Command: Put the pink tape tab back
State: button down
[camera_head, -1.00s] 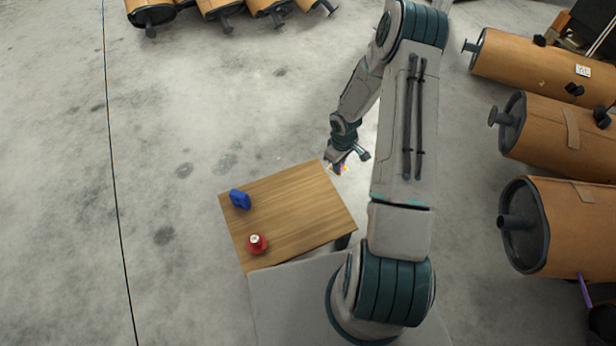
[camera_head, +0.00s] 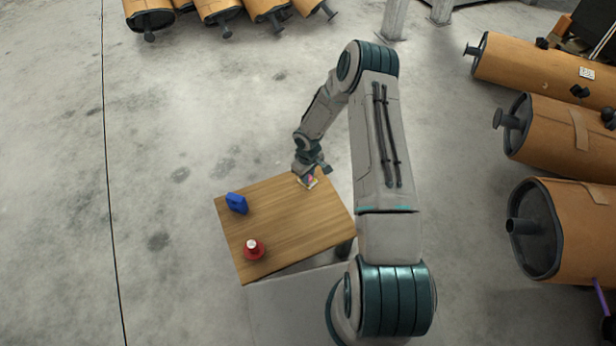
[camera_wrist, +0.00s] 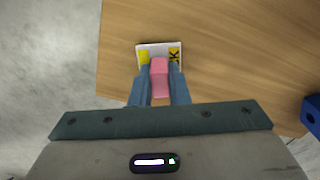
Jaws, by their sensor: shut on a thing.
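The pink tape tab (camera_wrist: 160,78) is between the two fingers of my gripper (camera_wrist: 160,72) in the wrist view, and the fingers are shut on it. A small white card with yellow patches and dark lettering (camera_wrist: 151,47) shows just beyond the fingertips; I cannot tell whether it is joined to the tab. In the head view my gripper (camera_head: 308,181) is at the far right corner of the wooden table (camera_head: 280,225), with a bit of pink (camera_head: 310,180) at its tip. I cannot tell whether the card touches the table top.
A blue object (camera_head: 237,203) stands on the table's left side. A red object with a white top (camera_head: 253,248) stands near the front left. The middle of the table is clear. Large brown-wrapped mufflers (camera_head: 568,230) lie on the floor at the right, others at the back.

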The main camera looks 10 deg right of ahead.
jog(key=shift+r, duration=0.1)
jog(key=c, duration=1.4)
grip_release()
jog(key=shift+f, duration=0.2)
jog(key=s+d+r+m+h+p, duration=0.1)
jog(key=s+r, duration=0.2)
jog(key=r, duration=0.9)
jog(key=s+d+r+m+p, duration=0.1)
jog(key=s+r+p, duration=0.1)
jog(key=r, duration=0.9)
jog(key=s+d+r+m+h+p, duration=0.1)
jog(key=s+r, duration=0.2)
jog(key=r, duration=0.9)
jog(key=s+a+r+m, duration=0.1)
jog(key=s+r, duration=0.3)
jog(key=s, duration=0.2)
jog(key=s+a+r+m+y, duration=0.1)
jog(key=s+r, duration=0.3)
jog(key=s, duration=0.2)
jog(key=s+a+r+m+t+y, duration=0.1)
jog(key=s+r, duration=0.3)
jog(key=s, duration=0.2)
jog(key=shift+s+a+m, duration=0.1)
jog(key=shift+s+m, duration=0.15)
jog(key=shift+m, duration=0.05)
